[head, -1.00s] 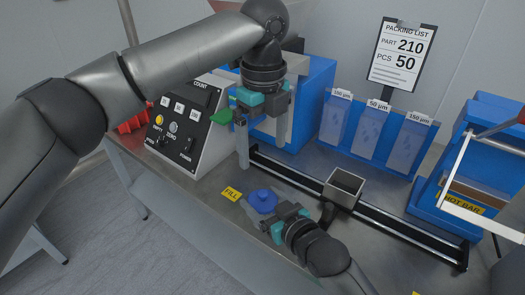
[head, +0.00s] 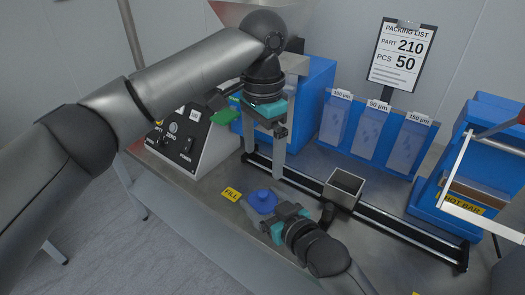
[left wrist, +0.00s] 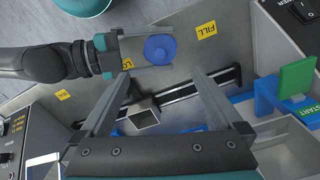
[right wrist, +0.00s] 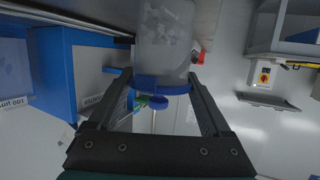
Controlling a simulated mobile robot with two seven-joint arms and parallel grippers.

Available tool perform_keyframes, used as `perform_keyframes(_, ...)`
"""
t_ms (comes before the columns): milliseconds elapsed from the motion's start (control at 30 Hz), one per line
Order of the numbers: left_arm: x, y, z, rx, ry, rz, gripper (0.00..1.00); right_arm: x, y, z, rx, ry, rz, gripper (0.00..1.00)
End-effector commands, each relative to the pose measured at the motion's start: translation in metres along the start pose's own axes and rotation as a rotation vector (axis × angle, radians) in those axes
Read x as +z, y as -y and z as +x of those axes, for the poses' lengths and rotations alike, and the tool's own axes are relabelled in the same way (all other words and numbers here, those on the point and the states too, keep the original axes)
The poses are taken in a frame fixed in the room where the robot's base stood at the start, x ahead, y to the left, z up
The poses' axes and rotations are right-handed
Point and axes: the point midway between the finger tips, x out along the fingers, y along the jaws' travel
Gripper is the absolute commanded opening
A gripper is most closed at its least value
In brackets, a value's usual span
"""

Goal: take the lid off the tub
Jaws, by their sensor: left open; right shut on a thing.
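The tub (right wrist: 166,38) is translucent with pale pieces inside in the right wrist view. Its round blue lid (head: 263,201) with a raised knob is on it; it also shows in the left wrist view (left wrist: 160,49) and the right wrist view (right wrist: 162,85). The head view mostly hides the tub's body behind the lid and right gripper.
A dark rail (head: 400,228) with a square open holder (head: 343,188) runs behind the tub. The control box (head: 195,145) stands left, and a blue bag rack (head: 368,140) stands behind. A yellow FILL label (head: 231,194) marks bare table left of the lid.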

Motion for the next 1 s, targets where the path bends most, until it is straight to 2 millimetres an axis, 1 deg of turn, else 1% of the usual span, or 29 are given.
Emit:
perform_keyframes(167, 0.0, 0.0, 0.004, 0.0, 0.001, -0.06, 1.0, 0.0, 0.0, 0.0, 0.001, 0.0, 0.0, 0.0)
perform_keyframes(267, 0.001, 0.0, 0.013, 0.001, 0.003, -0.065, 1.0, 0.0, 0.0, 0.0, 0.0, 0.0, 0.0, 0.0)
perform_keyframes(367, 0.001, 0.0, 0.029, 0.002, 0.004, -0.064, 1.0, 0.0, 0.0, 0.0, 0.0, 0.0, 0.0, 0.0)
perform_keyframes(600, 0.001, 0.0, 0.076, 0.002, 0.004, -0.064, 1.0, 0.0, 0.0, 0.0, 0.0, 0.0, 0.0, 0.0)
perform_keyframes(700, 0.001, 0.0, 0.092, 0.001, 0.003, -0.064, 1.0, 0.0, 0.0, 0.0, 0.0, 0.0, 0.0, 0.0)
perform_keyframes(800, 0.001, 0.0, 0.106, 0.001, 0.003, -0.063, 1.0, 0.0, 0.0, 0.0, 0.0, 0.0, 0.0, 0.0)
perform_keyframes(1000, 0.0, 0.0, 0.119, 0.0, 0.001, -0.062, 1.0, 0.0, 0.0, 0.0, 0.0, 0.0, 0.0, 0.0)
